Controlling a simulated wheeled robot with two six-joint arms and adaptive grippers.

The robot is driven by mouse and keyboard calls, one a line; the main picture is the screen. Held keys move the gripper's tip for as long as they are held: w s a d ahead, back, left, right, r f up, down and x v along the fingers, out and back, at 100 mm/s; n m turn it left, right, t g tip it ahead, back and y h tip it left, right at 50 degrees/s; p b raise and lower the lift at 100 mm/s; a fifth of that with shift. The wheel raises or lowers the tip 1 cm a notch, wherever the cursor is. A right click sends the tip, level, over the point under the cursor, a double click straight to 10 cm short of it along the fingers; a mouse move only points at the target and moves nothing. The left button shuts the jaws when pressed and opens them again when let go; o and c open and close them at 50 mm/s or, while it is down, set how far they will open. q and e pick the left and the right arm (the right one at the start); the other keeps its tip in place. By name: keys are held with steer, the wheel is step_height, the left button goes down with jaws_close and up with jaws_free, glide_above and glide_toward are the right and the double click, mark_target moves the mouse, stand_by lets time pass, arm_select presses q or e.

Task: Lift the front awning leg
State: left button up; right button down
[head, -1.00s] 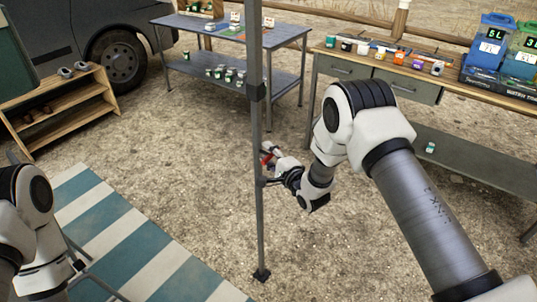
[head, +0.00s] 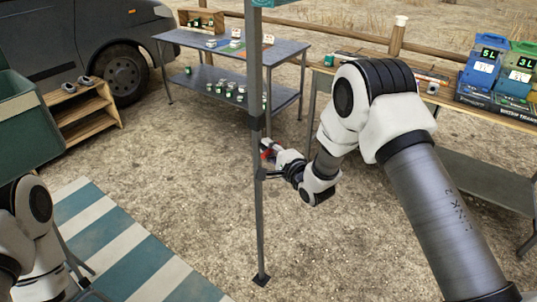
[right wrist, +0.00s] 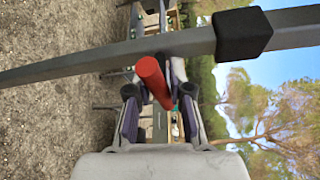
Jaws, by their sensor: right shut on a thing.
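The front awning leg is a thin grey upright pole (head: 260,225) in the middle of the head view, with a dark collar (head: 257,122) and a dark foot plate (head: 261,280). The foot appears at the gravel; whether it touches is unclear. My right gripper (head: 270,165) is beside the pole, just below the collar, shut on a red handle (head: 266,150). In the right wrist view the red handle (right wrist: 153,78) sits between the fingers, and the pole (right wrist: 105,62) crosses just beyond them.
A striped rug (head: 120,250) lies left of the leg. A grey table (head: 205,42) and a wooden shelf (head: 85,112) stand behind, near a van. A workbench (head: 470,170) with blue and green containers is at the right. Gravel around the foot is clear.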

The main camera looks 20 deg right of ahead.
steer(key=shift+w+r, duration=0.1)
steer(key=shift+r, duration=0.25)
steer(key=c, duration=1.1)
jaws_free()
steer(key=shift+s, duration=0.2)
steer(key=shift+s+d+f, duration=0.1)
steer(key=shift+s+d, duration=0.05)
steer(key=shift+s, duration=0.2)
steer(key=v, duration=1.1)
steer(key=shift+s, duration=0.1)
